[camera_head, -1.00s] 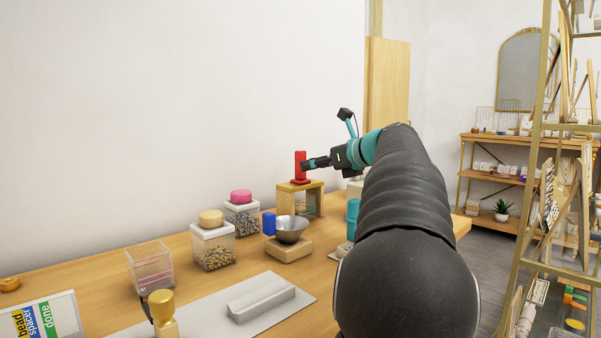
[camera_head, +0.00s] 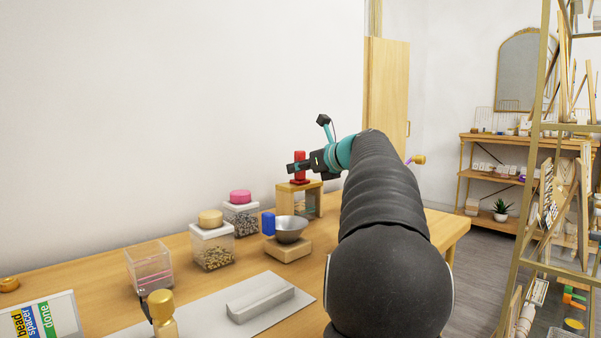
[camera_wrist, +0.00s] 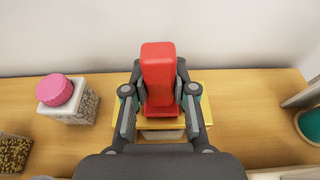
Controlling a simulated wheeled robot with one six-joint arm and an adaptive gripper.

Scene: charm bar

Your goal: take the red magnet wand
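The red magnet wand (camera_head: 299,156) is an upright red block on a flat red base. It stands on a small wooden stand (camera_head: 314,204) at the back of the counter. In the wrist view the wand (camera_wrist: 158,75) rises between the two fingers of my gripper (camera_wrist: 160,100). The fingers are apart, one on each side of it, and look open. In the head view my gripper (camera_head: 299,167) crosses in front of the wand's middle and hides part of it. Whether a finger touches the wand is hard to tell.
A pink-lidded bead jar (camera_head: 240,217) stands left of the stand. A metal bowl (camera_head: 291,229) on a wooden block and a blue piece (camera_head: 268,223) are nearer. A teal-lined dish (camera_wrist: 311,124) lies at right in the wrist view. The wall is close behind.

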